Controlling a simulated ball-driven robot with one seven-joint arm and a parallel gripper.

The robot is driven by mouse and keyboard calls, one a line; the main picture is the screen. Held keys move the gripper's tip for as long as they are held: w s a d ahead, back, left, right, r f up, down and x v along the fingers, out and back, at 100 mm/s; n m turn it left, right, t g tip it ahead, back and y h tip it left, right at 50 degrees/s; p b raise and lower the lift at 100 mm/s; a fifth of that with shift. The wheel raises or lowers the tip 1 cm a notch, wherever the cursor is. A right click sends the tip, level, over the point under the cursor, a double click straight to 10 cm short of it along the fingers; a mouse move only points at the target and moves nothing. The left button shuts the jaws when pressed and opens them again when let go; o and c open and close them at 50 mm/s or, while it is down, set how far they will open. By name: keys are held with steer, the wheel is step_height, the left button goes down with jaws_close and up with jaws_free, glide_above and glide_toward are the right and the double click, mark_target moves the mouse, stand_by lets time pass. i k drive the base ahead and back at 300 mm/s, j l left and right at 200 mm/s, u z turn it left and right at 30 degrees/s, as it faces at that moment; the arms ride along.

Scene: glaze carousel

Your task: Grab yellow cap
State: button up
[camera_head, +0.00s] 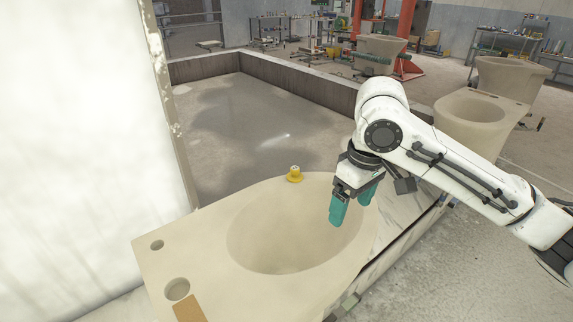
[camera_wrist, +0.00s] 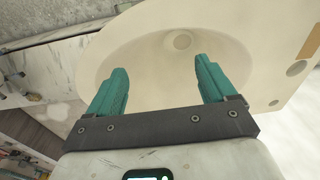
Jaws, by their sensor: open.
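The yellow cap (camera_head: 295,175) sits on the far rim of the beige basin (camera_head: 190,250) in the head view. It has a wide yellow base and a small pale top. My gripper (camera_head: 350,208) is above the right part of the basin, to the right of the cap and apart from it. Its two teal fingers are spread and empty. In the wrist view the open fingers (camera_wrist: 160,85) point over the basin's bowl and its drain hole (camera_wrist: 182,41). I cannot make out the cap in the wrist view.
The basin's left end has two round holes and a tan strip (camera_head: 189,307). A white wall (camera_head: 80,130) stands at the left. A low-walled grey pit (camera_head: 240,130) lies behind the basin. Other beige basins (camera_head: 470,115) stand at the back right.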

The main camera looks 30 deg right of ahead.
mark_target(295, 177)
steer(key=i, duration=0.95)
